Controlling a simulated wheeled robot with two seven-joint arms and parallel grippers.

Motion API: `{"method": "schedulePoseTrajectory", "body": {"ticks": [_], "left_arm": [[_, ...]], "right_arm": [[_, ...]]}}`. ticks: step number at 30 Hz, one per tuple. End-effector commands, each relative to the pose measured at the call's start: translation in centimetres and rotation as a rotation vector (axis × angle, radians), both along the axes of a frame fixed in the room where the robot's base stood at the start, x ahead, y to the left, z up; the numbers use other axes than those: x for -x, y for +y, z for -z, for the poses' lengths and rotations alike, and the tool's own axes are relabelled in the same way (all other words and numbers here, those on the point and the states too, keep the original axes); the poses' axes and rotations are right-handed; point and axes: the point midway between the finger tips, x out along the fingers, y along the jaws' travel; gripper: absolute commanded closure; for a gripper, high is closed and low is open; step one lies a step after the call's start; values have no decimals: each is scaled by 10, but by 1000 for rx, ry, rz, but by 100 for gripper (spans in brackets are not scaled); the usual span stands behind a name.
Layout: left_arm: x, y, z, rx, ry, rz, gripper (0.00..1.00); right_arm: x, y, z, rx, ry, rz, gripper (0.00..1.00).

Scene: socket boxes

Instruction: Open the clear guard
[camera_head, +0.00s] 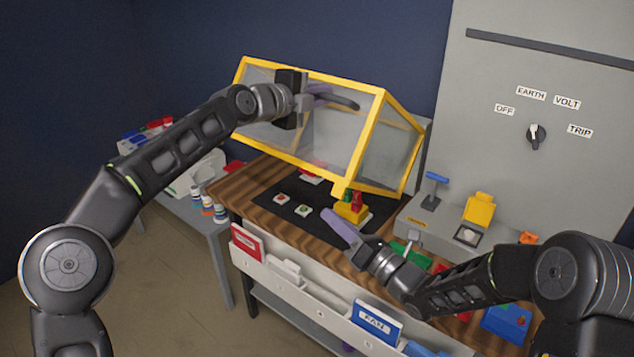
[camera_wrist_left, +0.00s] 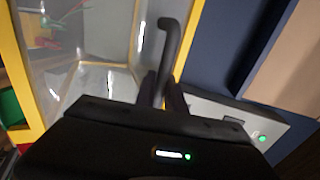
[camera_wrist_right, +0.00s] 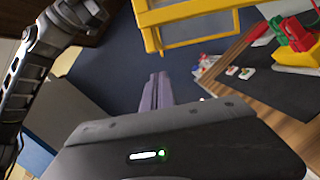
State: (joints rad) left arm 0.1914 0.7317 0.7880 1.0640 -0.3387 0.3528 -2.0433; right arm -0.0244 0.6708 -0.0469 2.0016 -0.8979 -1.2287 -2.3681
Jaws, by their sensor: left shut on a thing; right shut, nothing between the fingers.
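The clear guard (camera_head: 345,150) is a see-through box with a yellow frame over the back of the wooden bench. Its front is tilted up, with a gap between its lower yellow bar and the bench. A dark bar handle (camera_head: 345,103) sits on its front panel; it also shows in the left wrist view (camera_wrist_left: 168,45). My left gripper (camera_head: 318,92) is shut on the handle. My right gripper (camera_head: 340,222) is shut and empty, in front of the bench mat and below the guard; its closed fingers show in the right wrist view (camera_wrist_right: 157,92).
A yellow block with red parts (camera_head: 352,207) stands on the dark mat (camera_head: 265,196) near my right gripper. Small white-based pieces (camera_head: 281,198) lie on the mat. A grey panel with a rotary knob (camera_head: 536,134) stands at right. A side table (camera_head: 205,225) with bottles is at left.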

Motion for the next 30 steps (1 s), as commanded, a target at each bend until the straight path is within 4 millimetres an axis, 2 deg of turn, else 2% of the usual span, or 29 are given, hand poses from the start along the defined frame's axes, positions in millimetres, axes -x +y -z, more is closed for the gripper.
{"method": "schedulePoseTrajectory", "body": {"ticks": [11, 18, 30], "left_arm": [[0, -1, 1, 1, 2, 1, 100], [0, 0, 1, 1, 3, 1, 100], [0, -1, 1, 1, 3, 2, 100]], "right_arm": [[-51, 53, -15, -1, 0, -2, 100], [-67, 42, -41, -1, 0, 1, 100], [-70, 39, -48, -1, 1, 0, 100]]}}
